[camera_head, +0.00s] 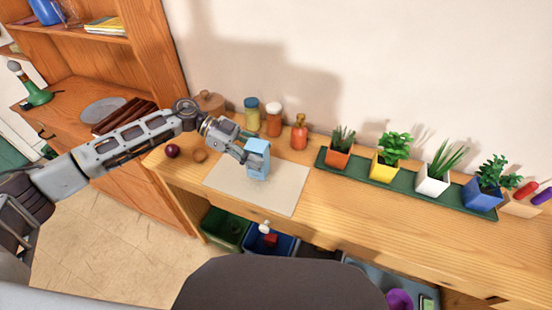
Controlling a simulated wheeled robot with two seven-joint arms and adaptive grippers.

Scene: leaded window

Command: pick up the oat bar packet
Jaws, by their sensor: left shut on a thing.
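A small light-blue packet (257,160), which looks like the oat bar packet, stands upright over the pale mat (290,192) on the wooden counter. My left gripper (246,154) reaches it from the left and is shut on it. The fingers hide part of the packet's left side. I cannot tell whether its lower end touches the mat. No label can be read at this size. My right gripper does not show.
Jars (252,112) and an orange bottle (299,132) stand behind the mat. A green tray (408,185) with potted plants lies to the right. A plum-like fruit (172,151) is at the left. The counter's front right is clear.

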